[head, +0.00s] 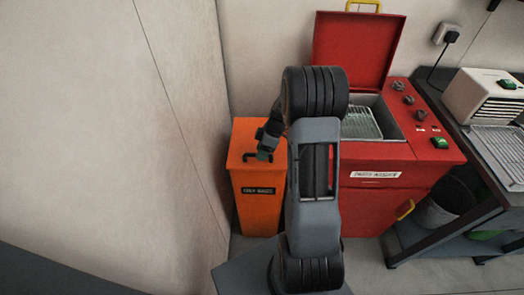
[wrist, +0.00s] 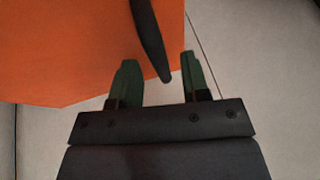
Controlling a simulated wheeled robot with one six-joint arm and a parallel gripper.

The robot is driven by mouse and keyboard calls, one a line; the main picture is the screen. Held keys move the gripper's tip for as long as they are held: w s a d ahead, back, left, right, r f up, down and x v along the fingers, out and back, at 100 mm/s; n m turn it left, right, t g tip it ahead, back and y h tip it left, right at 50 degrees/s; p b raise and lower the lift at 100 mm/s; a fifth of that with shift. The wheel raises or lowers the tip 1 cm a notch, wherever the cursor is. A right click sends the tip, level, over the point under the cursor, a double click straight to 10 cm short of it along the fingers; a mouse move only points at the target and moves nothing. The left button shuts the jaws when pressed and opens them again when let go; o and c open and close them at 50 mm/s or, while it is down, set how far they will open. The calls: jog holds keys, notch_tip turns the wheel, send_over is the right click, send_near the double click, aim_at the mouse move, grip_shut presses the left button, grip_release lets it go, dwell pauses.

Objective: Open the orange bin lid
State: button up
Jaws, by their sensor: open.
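The orange bin (head: 260,200) stands by the wall at left of centre in the head view, with a dark label on its front. Its lid (head: 241,136) lies flat and looks closed. My gripper (head: 264,155) is over the top of the bin, pointing down. In the wrist view, the orange surface (wrist: 60,50) fills the upper left. A dark bar (wrist: 148,35), seemingly the lid handle, runs down from the top edge. Its free end reaches between the two green fingers of my gripper (wrist: 158,66). The fingers are apart, and I cannot tell whether they touch the bar.
A red parts washer (head: 440,150) stands right of the bin, its own lid (head: 357,45) raised. A dark bench (head: 470,165) with a white vented box (head: 485,98) is at far right. A grey bucket (head: 445,208) sits beneath it. The wall (head: 175,110) is close on the left.

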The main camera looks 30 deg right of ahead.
jog(key=shift+a+f, duration=0.1)
jog(key=shift+f, duration=0.05)
grip_shut()
dwell(0.4)
